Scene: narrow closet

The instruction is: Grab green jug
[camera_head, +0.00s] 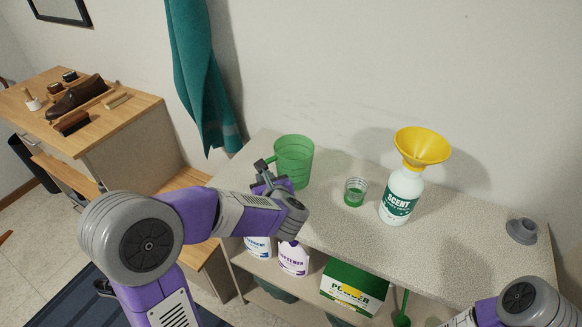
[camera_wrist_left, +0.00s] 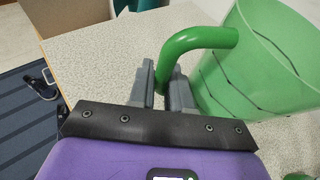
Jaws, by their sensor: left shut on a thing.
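The green jug (camera_head: 293,158) stands upright at the left end of the speckled counter in the head view. In the left wrist view its body (camera_wrist_left: 262,75) fills the right side, with dark lines around it. Its curved handle (camera_wrist_left: 200,39) reaches left from the body. My left gripper (camera_head: 264,170) is at the jug's left side. In the left wrist view its two grey fingers (camera_wrist_left: 164,85) are shut on the handle, one on each side. My right arm shows at the lower right of the head view, but its gripper fingers are out of view.
A small green-filled cup (camera_head: 355,191) and a white bottle (camera_head: 400,195) with a yellow funnel (camera_head: 422,146) stand right of the jug on the counter (camera_head: 450,228). A grey cap (camera_head: 522,231) lies far right. A teal towel (camera_head: 200,80) hangs behind. Detergent bottles and a green box (camera_head: 352,287) sit below.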

